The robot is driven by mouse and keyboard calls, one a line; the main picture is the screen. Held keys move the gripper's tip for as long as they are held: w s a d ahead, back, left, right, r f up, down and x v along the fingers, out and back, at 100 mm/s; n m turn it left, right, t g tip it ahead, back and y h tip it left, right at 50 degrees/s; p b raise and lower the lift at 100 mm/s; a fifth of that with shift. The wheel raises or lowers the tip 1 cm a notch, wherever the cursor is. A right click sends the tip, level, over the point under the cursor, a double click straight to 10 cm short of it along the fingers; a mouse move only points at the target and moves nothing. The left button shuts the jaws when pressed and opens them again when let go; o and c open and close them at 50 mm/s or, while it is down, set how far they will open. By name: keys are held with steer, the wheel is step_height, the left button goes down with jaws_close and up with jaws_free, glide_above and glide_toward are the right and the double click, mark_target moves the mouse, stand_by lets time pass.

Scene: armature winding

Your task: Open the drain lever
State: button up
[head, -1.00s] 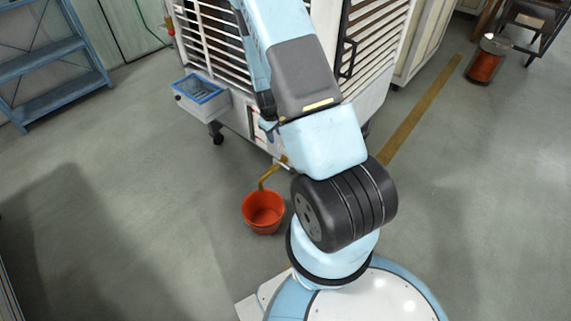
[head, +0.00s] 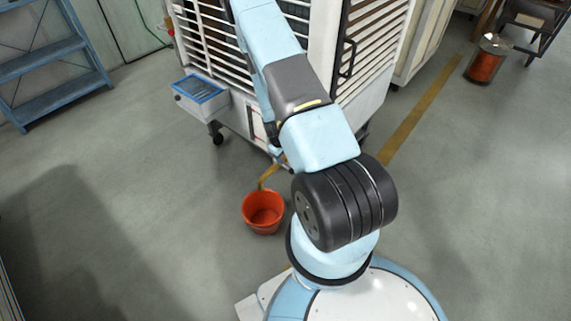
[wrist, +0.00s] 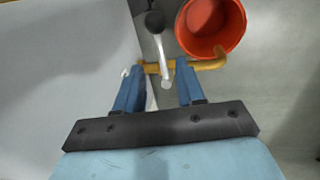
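In the wrist view, the drain lever is a thin pale metal rod (wrist: 161,50) with a dark round knob (wrist: 155,22) at its far end. It meets a brass drain pipe (wrist: 207,64) that runs right over the rim of a red bucket (wrist: 210,25). My gripper (wrist: 160,68) is open, with its two blue fingers apart on either side of the rod and close to the pipe. I cannot tell if a finger touches either. In the head view, the pipe (head: 267,173) shows above the bucket (head: 263,211); my arm hides the lever and my gripper.
A white slatted cabinet (head: 345,85) on castors stands behind my arm, with a blue-rimmed box (head: 203,97) on its left side. Blue shelves (head: 50,70) stand at the far left. A copper-coloured spool (head: 487,62) is at the far right. Grey floor around the bucket is clear.

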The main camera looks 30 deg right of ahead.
mark_target(285, 166)
steer(key=shift+w+d+f, duration=0.1)
steer(key=shift+d+f, duration=0.05)
steer(key=shift+f, duration=0.85)
steer(key=shift+w+d+f, duration=0.1)
steer(key=shift+d+f, duration=0.1)
steer(key=shift+f, duration=0.8)
steer(key=shift+d+f, duration=0.15)
steer(key=shift+f, duration=0.85)
steer(key=shift+c, duration=0.4)
jaws_close()
steer(key=shift+d, duration=0.1)
